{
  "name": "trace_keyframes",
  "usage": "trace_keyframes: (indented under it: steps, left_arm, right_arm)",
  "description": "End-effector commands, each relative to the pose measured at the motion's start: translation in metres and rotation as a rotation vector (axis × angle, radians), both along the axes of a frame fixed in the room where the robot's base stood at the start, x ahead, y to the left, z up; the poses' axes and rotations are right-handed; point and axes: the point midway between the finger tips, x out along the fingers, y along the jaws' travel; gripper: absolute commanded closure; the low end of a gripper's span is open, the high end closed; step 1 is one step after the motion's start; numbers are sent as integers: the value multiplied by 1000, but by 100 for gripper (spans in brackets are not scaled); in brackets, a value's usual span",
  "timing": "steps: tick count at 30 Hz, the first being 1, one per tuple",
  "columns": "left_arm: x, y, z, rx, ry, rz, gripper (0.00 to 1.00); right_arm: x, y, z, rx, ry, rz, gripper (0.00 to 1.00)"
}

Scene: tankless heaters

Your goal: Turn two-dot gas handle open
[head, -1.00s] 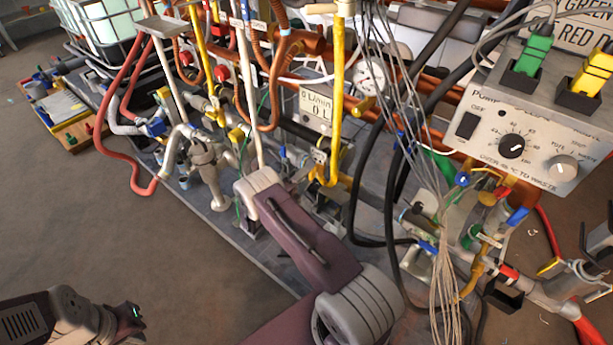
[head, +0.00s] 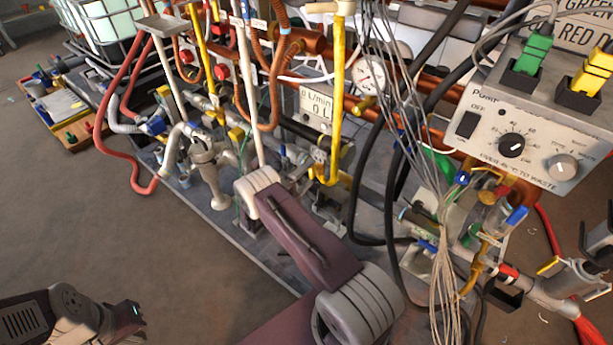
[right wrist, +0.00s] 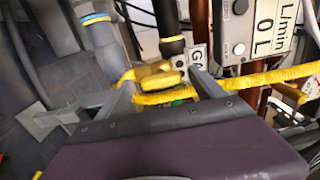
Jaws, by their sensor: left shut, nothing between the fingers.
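In the right wrist view, my right gripper (right wrist: 162,79) has its two fingers spread apart. A yellow handle (right wrist: 158,76) shows between and just beyond the fingertips; I cannot tell whether they touch it. Its dots are not readable, so I cannot confirm it is the two-dot gas handle. My left gripper (head: 136,312) is shut and empty above the bare floor at the lower left.
A yellow pipe (right wrist: 235,87) crosses right of the fingers, near the flow meter (right wrist: 268,35). In the head view, loose grey cables (head: 425,170) and black hoses hang right of my arm. A pump control box (head: 530,125) stands at right. The floor at lower left is clear.

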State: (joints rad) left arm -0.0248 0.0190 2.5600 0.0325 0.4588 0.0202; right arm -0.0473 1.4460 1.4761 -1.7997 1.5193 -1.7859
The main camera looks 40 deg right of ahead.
Motion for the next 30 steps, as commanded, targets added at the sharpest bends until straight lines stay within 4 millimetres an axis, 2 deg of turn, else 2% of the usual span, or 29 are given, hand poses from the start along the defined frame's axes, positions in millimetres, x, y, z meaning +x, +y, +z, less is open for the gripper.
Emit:
trace_keyframes:
  steps: [5,12,18,30]
  left_arm:
    - [0,0,4,0,0,0,100]
    - [0,0,23,0,0,0,100]
    - [0,0,28,0,0,0,100]
    - [0,0,28,0,0,0,100]
  right_arm:
    - [-1,6,2,0,0,2,22]
    - [-15,57,4,-1,0,6,22]
    - [-24,84,1,0,0,2,22]
    - [-25,87,0,0,0,0,22]
